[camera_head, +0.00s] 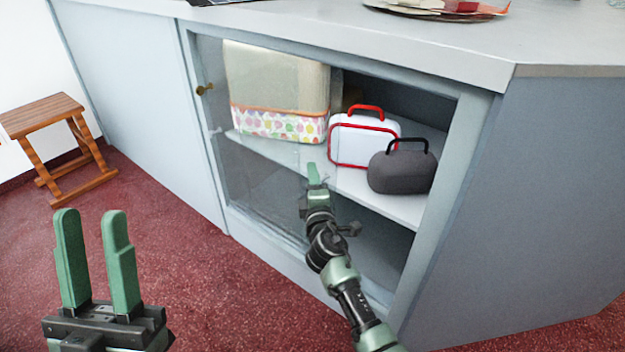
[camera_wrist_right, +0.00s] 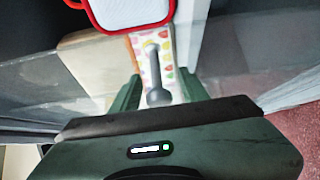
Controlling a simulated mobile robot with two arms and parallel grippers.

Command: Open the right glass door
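The cabinet front has a framed opening with a clear glass pane (camera_head: 262,190) over its left part. A small brass knob (camera_head: 204,89) sits at the pane's left edge. Over the right part, glass is hard to make out, so I cannot tell how the right door stands. My right gripper (camera_head: 315,176) is in front of the opening's middle, at shelf height. In the right wrist view its fingers are apart, with a grey knob-like piece (camera_wrist_right: 158,97) showing between them; contact is unclear. My left gripper (camera_head: 95,255) is open and empty at the lower left, away from the cabinet.
On the shelf (camera_head: 400,205) stand a beige bag with a dotted band (camera_head: 280,125), a white case with red trim (camera_head: 362,140) and a dark grey case (camera_head: 402,172). A wooden stool (camera_head: 45,118) stands at left. The red floor before the cabinet is clear.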

